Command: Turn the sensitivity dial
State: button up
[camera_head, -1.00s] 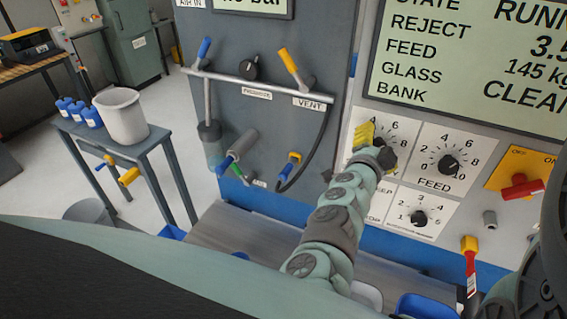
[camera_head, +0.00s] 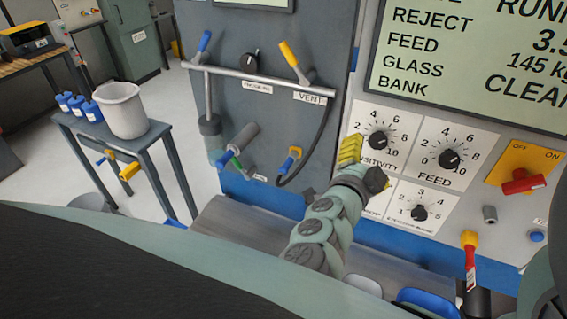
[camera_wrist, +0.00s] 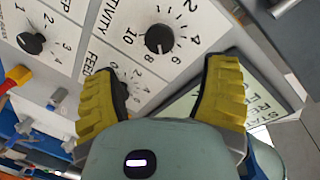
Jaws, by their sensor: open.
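The sensitivity dial (camera_head: 378,140) is a black knob on a white numbered plate, left of the feed dial (camera_head: 449,158). The sensitivity dial also shows in the wrist view (camera_wrist: 159,39), between and beyond my fingertips. My gripper (camera_head: 350,148) has yellow ribbed fingers and sits just left of and below the sensitivity dial in the head view, covering part of its label. In the wrist view my gripper (camera_wrist: 162,68) is spread wide with nothing between the fingers. The left finger partly hides the feed dial (camera_wrist: 119,90).
A smaller dial (camera_head: 419,213) is below the feed dial. A red switch handle (camera_head: 522,182) on a yellow plate is at the right, with a red-and-yellow tool (camera_head: 469,262) below. A display (camera_head: 470,65) is above. Valves and a pipe (camera_head: 265,79) are left.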

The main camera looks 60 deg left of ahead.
jog(key=shift+v, duration=1.6)
